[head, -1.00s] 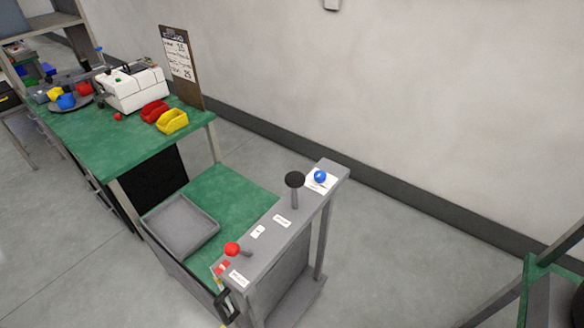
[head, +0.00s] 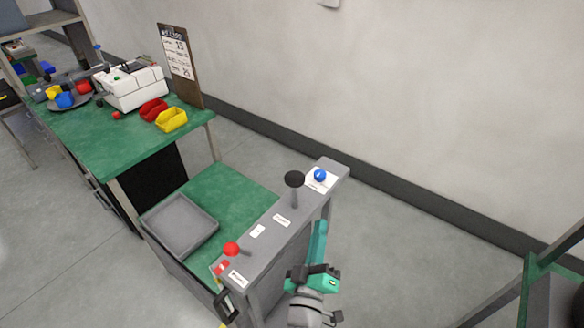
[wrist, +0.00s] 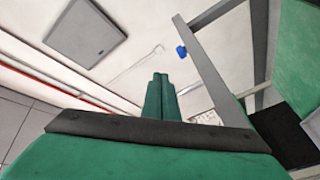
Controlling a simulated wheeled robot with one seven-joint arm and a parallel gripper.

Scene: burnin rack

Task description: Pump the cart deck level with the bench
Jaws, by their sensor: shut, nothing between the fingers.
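The cart's green deck (head: 243,190) sits lower than the green bench top (head: 130,150) beside it. The cart's grey top panel (head: 268,235) carries a black-knobbed lever (head: 294,180) standing upright, a blue knob (head: 319,175) on a white plate, and a red-knobbed lever (head: 232,249) at the near end. My gripper (head: 321,224) is at the right side of the panel, fingers pointing up, apart from the black knob. In the wrist view my gripper (wrist: 160,78) shows its green fingers together, with nothing between them.
A grey tray (head: 180,228) lies on the deck. The bench holds a white machine (head: 135,88), red and yellow bins (head: 171,120) and a clipboard (head: 180,65). A green-and-grey frame (head: 540,268) stands at the right. The floor between is clear.

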